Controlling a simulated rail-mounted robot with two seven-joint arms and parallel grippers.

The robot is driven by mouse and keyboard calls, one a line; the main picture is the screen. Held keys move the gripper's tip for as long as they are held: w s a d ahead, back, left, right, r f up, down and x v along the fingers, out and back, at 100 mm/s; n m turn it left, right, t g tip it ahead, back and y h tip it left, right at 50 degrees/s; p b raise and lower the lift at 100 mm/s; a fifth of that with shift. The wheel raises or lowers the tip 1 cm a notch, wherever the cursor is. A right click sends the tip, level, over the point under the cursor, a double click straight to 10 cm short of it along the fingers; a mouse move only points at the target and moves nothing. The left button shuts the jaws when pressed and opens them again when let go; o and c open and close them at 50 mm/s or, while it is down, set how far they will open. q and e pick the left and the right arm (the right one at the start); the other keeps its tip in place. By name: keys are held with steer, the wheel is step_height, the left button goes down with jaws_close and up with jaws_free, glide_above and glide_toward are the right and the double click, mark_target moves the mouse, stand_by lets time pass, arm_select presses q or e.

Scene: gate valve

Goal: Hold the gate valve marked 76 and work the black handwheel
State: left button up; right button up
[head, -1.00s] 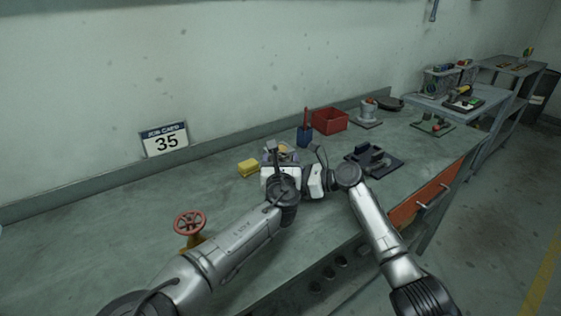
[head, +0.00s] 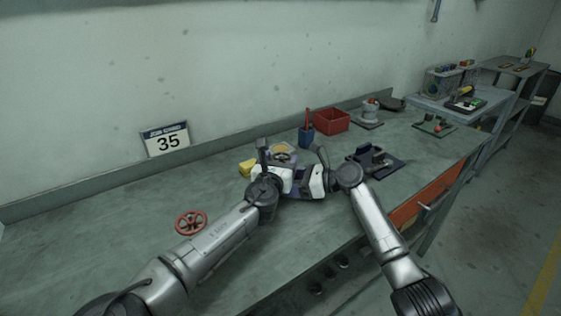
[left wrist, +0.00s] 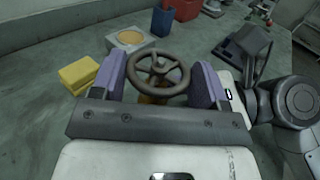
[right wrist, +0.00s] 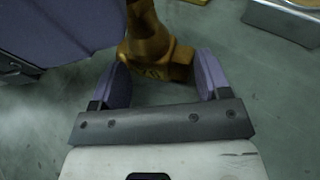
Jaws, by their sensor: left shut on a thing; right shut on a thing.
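The dark handwheel (left wrist: 158,72) sits between the purple finger pads of my left gripper (left wrist: 162,84), which is shut on it. The brass valve body (right wrist: 155,58) shows in the right wrist view, between the pads of my right gripper (right wrist: 160,82), which is shut on it. A mark on the body is too faint to read. In the head view, my left gripper (head: 282,162) and right gripper (head: 305,176) are close together over the bench, largely covering the valve. A second valve with a red handwheel (head: 191,222) stands at the left, partly behind my left arm.
A yellow block (left wrist: 78,74) and a grey box with a tan top (left wrist: 129,40) are close to the left gripper. Behind are a blue cup (head: 306,136) and a red bin (head: 331,121). A dark fixture (head: 373,158) lies to the right.

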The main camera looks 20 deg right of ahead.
arm_select(q)
steer(key=o, duration=0.9)
steer(key=shift+o, duration=0.2)
steer(key=shift+s, duration=0.1)
steer(key=v, duration=1.2)
steer(key=shift+d+f, duration=0.1)
steer(key=shift+f, duration=0.05)
